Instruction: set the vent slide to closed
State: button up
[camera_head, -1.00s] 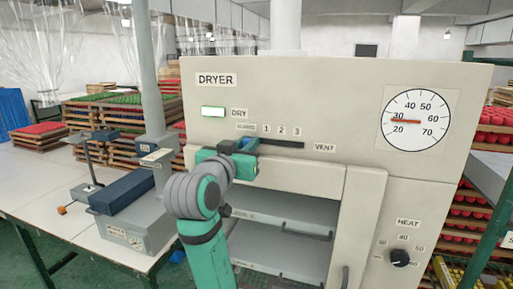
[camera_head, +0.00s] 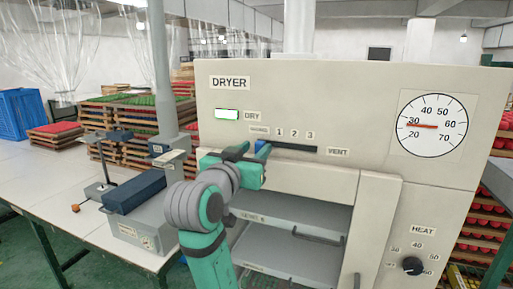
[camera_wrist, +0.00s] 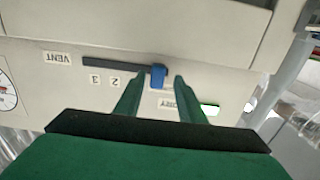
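The vent slide is a blue knob (camera_head: 262,147) at the left end of a dark slot (camera_head: 295,149) on the dryer front. It sits beneath a small label (camera_head: 258,129) too blurred to read surely, left of marks 1, 2 and 3. The VENT label (camera_head: 338,152) is at the slot's right end. My gripper (camera_head: 248,152) is at the knob. In the upside-down wrist view, the knob (camera_wrist: 158,77) lies between the two spread fingertips of my gripper (camera_wrist: 161,78), with a gap visible on each side. The fingers hide part of the labels.
A thermometer dial (camera_head: 432,125) and heat knob (camera_head: 412,265) are on the dryer's right. Open dryer shelves (camera_head: 290,215) lie below the slot. A white table (camera_head: 50,200) with a grey-blue device (camera_head: 140,195) stands left. Stacked trays stand behind.

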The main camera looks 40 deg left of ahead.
jog(key=v, duration=0.8)
jog(key=shift+s, duration=0.1)
